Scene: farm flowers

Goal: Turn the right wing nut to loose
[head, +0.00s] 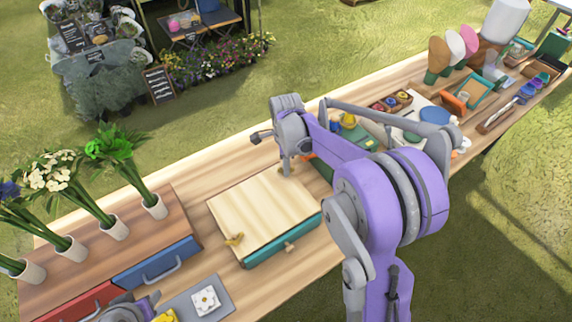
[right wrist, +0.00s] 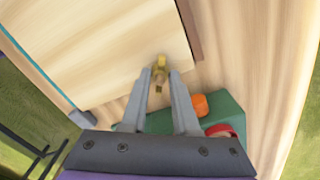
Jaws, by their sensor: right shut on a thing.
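The flower press (head: 262,207) is a pale wooden board over a teal-edged base, lying on the long table. The right wing nut (right wrist: 159,64) is small and brass-coloured, near a corner of the board in the right wrist view. My right gripper (right wrist: 160,78) reaches down over it and is shut on it, with one finger on each side. In the head view, my right gripper (head: 284,172) mostly hides that nut. The left wing nut (head: 234,239) stands free at the board's near left corner. Part of my left arm (head: 127,308) shows at the bottom edge; its fingers are unclear.
Several flowers in white pots (head: 115,228) stand on a wooden unit with blue (head: 157,264) and red drawers at left. A green block (right wrist: 222,108) with orange and red items lies close beside my right gripper. More tools fill the table's far right.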

